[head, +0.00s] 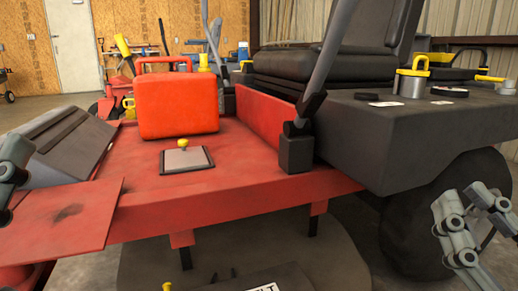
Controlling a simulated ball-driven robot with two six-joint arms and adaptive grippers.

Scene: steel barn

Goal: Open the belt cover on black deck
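At the bottom edge, under the red platform, the top of a dark deck (225,279) shows. On it is part of a white label (262,288) whose visible letters end in "LT". A small yellow knob (167,287) stands to its left. The belt cover's outline is mostly cut off by the frame. My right gripper (462,205) is at the lower right, in front of the black tyre, its two fingers apart with nothing between them. My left gripper (12,165) is only partly in view at the left edge; its opening is hidden.
The red mower platform (235,165) carries a red box (178,105) and a small plate with a yellow knob (187,159). A black lever (296,148) rises at its right. A black fender (385,140) and tyre (420,225) fill the right. A red flap (65,212) juts out left.

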